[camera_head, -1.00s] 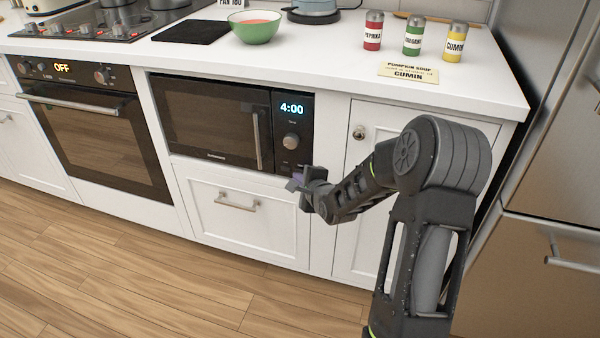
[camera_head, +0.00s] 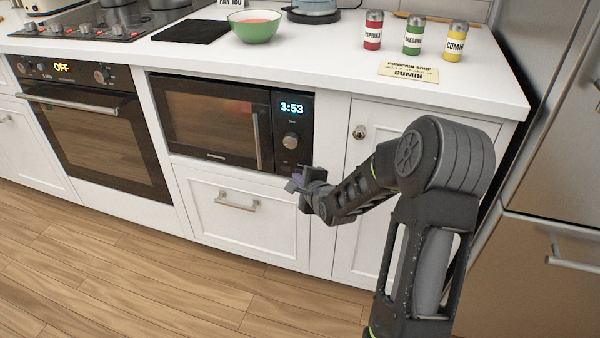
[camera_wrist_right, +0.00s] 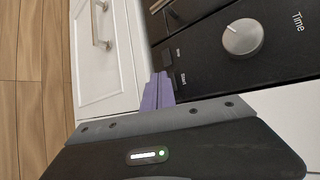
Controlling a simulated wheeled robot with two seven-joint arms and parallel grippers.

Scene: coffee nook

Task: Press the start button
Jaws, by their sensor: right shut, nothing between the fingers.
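The built-in black microwave (camera_head: 210,118) has a lit display (camera_head: 292,107) reading 3:53. Its window glows warm brown, with a reddish shape faintly visible inside. In the right wrist view, the "Start" label (camera_wrist_right: 183,79) is on the control panel, beside the purple fingertips. The start button itself is largely hidden by them. My right gripper (camera_head: 296,183) is shut and empty at the panel's lower edge; its purple fingers also show in the right wrist view (camera_wrist_right: 158,92). I cannot tell whether they touch the button. My left gripper is out of view.
A round knob (camera_wrist_right: 243,38) marked "Time" is on the panel. A drawer with a handle (camera_head: 237,203) is below the microwave. A green bowl (camera_head: 254,28) and spice jars (camera_head: 412,38) stand on the counter above. The wooden floor (camera_head: 130,270) is clear.

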